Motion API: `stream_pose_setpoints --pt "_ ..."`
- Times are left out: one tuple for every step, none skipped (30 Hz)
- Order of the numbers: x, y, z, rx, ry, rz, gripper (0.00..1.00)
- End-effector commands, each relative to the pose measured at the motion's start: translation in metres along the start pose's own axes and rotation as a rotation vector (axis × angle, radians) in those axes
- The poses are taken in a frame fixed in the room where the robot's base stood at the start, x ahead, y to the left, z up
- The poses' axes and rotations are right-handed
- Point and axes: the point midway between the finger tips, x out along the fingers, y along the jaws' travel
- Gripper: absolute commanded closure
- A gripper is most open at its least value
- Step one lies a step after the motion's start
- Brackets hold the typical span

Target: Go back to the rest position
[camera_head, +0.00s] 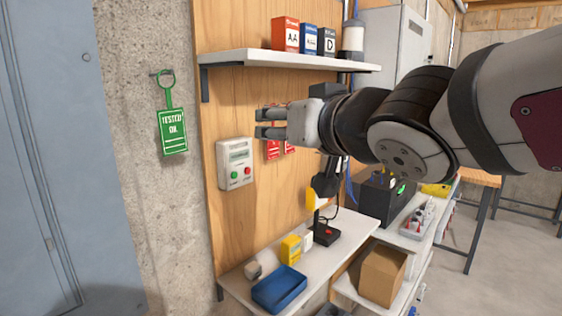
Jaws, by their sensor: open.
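My gripper (262,122) is in the middle of the view, at the end of my arm, which reaches in from the right. Its two fingers point left, apart from each other, with nothing seen between them. It is in front of the wooden panel, below the upper shelf and above a grey control box (235,163) with a green and a red button. Red tags (273,147) hang on the panel just behind and below the fingers, partly hidden by them. I cannot tell the exact gap between the gripper and the panel.
A white upper shelf (290,60) holds three small boxes. A lower shelf (232,281) bears a blue tray (279,289), yellow items and a black-based device (326,235). A green tag (172,131) hangs on the concrete wall. A cardboard box (382,274) stands at the lower right.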

Motion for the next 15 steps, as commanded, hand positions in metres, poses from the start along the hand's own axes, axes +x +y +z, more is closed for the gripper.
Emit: stream_pose_setpoints --pt "-0.013 0.032 0.012 -0.003 -0.042 0.105 0.55" --pt "-0.022 0.049 0.021 -0.005 -0.075 0.161 0.55" --pt "-0.035 0.07 0.034 -0.004 -0.125 0.233 0.55" --pt "-0.045 0.084 0.045 0.0 -0.166 0.282 0.55" --pt "-0.057 0.097 0.057 0.004 -0.21 0.328 0.55" --pt "-0.074 0.112 0.073 0.013 -0.271 0.383 0.55" --pt "-0.086 0.121 0.087 0.021 -0.322 0.418 0.55" --pt "-0.1 0.128 0.101 0.032 -0.374 0.449 0.55" --pt "-0.118 0.135 0.119 0.046 -0.444 0.48 0.55" --pt "-0.131 0.138 0.132 0.059 -0.496 0.497 0.55" --pt "-0.143 0.14 0.145 0.072 -0.545 0.508 0.55" --pt "-0.158 0.14 0.161 0.09 -0.609 0.516 0.55" --pt "-0.169 0.138 0.172 0.104 -0.653 0.517 0.55" --pt "-0.178 0.136 0.181 0.117 -0.692 0.515 0.55" --pt "-0.189 0.132 0.193 0.132 -0.74 0.507 0.55"
